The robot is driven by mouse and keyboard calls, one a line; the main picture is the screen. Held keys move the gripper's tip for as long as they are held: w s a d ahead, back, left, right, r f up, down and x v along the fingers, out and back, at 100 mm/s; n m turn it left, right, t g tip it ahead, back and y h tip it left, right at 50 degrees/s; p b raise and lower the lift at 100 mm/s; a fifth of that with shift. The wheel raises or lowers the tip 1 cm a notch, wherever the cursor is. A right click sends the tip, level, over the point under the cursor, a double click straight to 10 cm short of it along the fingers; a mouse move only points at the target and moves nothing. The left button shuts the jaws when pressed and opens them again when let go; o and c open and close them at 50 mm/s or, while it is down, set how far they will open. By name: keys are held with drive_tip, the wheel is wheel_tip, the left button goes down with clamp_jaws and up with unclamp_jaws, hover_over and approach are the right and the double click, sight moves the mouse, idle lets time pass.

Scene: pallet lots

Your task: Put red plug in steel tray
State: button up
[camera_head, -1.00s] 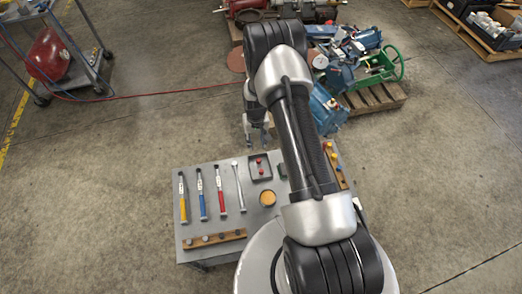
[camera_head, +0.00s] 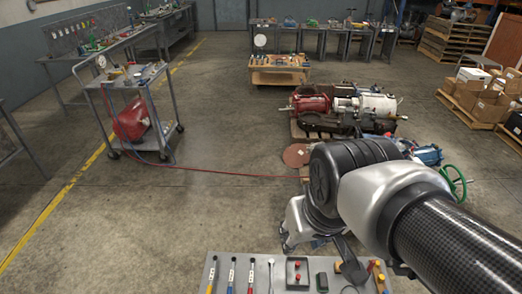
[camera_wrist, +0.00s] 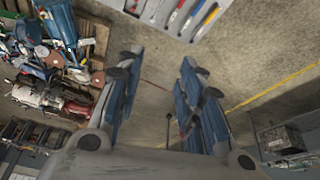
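A small square grey tray (camera_head: 304,273) lies on the workbench (camera_head: 338,285) at the bottom of the head view. Two small red pieces (camera_head: 297,265) show inside it; I cannot tell whether they are plugs. A wooden block with small coloured pieces (camera_head: 377,273), yellow among them, stands at the bench's right side. My gripper (camera_wrist: 160,92) is open and empty in the wrist view, its two fingers well apart, with floor between them. It is away from the tray and block. In the head view my arm hides much of the right side.
Screwdriver-like tools with coloured handles (camera_head: 231,275) lie left of the tray and also show at the top of the wrist view (camera_wrist: 190,14). A cart with a red tank (camera_head: 131,119) stands at left. Red machinery (camera_head: 310,104) sits beyond the arm. Open floor surrounds the bench.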

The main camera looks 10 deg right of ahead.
drive_tip(key=shift+t, duration=0.3)
drive_tip(key=s, duration=0.4)
drive_tip(key=s+a, duration=0.1)
drive_tip(key=shift+s, duration=0.4)
idle(0.8)
